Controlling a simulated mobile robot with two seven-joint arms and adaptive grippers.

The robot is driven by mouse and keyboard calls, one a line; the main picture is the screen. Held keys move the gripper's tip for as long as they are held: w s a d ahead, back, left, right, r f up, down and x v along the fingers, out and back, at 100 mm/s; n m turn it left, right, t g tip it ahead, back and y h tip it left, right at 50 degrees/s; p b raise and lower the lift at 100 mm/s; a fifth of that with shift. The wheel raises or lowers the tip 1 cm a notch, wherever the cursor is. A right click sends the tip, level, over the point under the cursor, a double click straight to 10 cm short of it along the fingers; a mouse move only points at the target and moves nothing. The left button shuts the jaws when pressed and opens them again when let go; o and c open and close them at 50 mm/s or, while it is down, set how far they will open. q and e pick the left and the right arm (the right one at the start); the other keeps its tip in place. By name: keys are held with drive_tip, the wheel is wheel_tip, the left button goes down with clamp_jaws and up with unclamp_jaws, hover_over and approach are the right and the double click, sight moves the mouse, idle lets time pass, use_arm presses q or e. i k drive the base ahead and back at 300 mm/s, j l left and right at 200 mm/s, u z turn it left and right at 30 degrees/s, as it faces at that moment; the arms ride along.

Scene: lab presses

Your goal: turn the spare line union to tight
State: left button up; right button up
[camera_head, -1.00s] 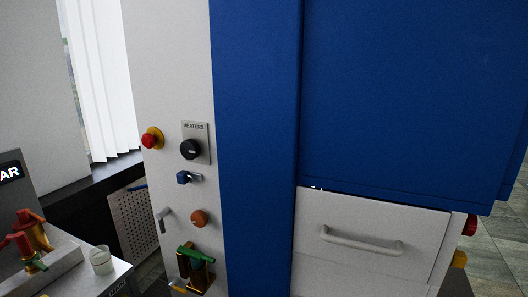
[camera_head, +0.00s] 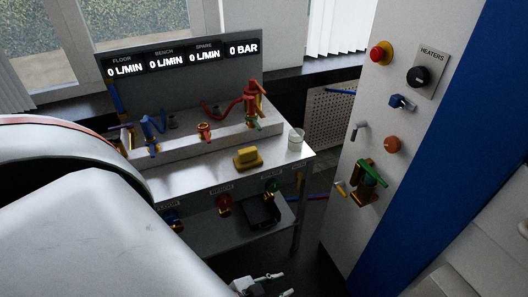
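The bench (camera_head: 190,182) stands in the middle of the head view, with a raised step carrying line fittings. An orange-copper fitting (camera_head: 204,131) sits on the step between a blue one (camera_head: 150,133) and a red one (camera_head: 251,103). A red hose curves to the red fitting. I cannot tell for sure which part is the spare line union, or how tight it is. My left gripper (camera_head: 280,284) is at the bottom edge, in front of and below the bench, partly cut off. Its fingertips are apart and nothing shows between them. My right gripper is out of view.
A display panel (camera_head: 180,62) reads zero flow and 0 BAR. A yellow block (camera_head: 247,158) and a clear cup (camera_head: 296,140) stand on the bench top. A press cabinet (camera_head: 355,225) with knobs and a green-handled valve (camera_head: 370,174) stands at right.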

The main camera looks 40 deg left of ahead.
sight(268, 197)
drive_tip(key=l+u, duration=0.1)
drive_tip(key=u, duration=1.3)
drive_tip(key=l, duration=0.25)
drive_tip(key=k+l+u, duration=0.15)
drive_tip(key=l, duration=0.15)
drive_tip(key=i, duration=0.05)
